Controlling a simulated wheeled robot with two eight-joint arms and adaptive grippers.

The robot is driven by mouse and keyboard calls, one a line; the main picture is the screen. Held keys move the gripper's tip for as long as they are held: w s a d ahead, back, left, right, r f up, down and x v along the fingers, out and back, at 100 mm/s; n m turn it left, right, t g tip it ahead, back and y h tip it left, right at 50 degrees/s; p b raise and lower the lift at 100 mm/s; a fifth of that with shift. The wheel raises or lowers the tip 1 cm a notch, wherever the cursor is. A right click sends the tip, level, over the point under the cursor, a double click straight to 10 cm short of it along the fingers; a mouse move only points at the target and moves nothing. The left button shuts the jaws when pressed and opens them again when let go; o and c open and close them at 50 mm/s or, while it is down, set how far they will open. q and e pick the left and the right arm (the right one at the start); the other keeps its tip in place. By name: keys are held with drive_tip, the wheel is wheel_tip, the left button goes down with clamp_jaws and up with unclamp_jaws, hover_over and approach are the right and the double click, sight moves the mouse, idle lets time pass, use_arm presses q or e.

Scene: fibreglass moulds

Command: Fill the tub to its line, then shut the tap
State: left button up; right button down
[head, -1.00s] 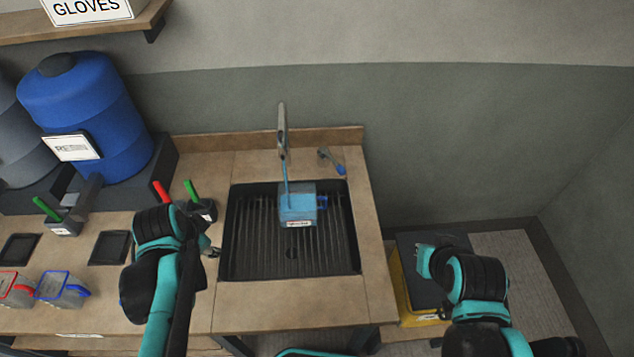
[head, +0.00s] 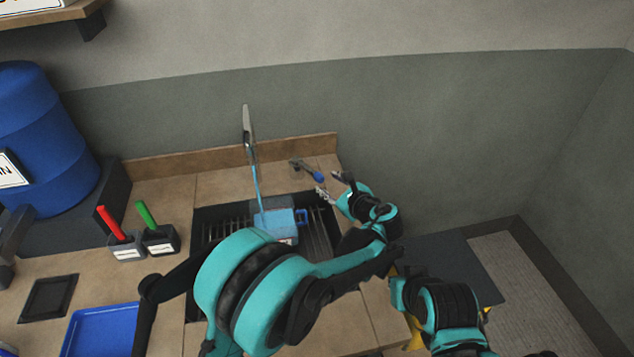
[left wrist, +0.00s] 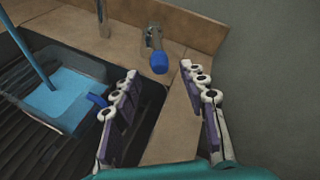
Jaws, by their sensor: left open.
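The tub (head: 276,219) stands in the sink under the spout (head: 248,130), with a blue stream running into it. In the left wrist view the tub (left wrist: 68,100) holds blue water and has a blue handle; I cannot make out its line. The tap lever (head: 308,170), grey with a blue end, is on the counter behind the sink's right corner. My left gripper (head: 328,184) is open and empty, just short of the lever. In the left wrist view the lever's blue end (left wrist: 158,63) shows ahead, between the fingertips. My right gripper (head: 396,290) is low at right; its jaws are unclear.
The slatted black sink (head: 320,232) is partly hidden by my left arm. Red and green handles stand in grey holders (head: 160,239) at left. A blue tray (head: 100,330) and a blue drum (head: 40,140) are further left. A backsplash (head: 190,160) runs behind the counter.

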sight(321, 179)
use_arm(q)
drive_tip(key=b+x, duration=0.2)
drive_tip(key=x, duration=0.5)
drive_tip(key=shift+a+r, duration=0.1)
drive_tip(key=shift+a, duration=0.05)
use_arm(e)
wheel_tip(321, 179, down, 2)
drive_tip(key=shift+f, duration=0.1)
use_arm(q)
clamp_jaws()
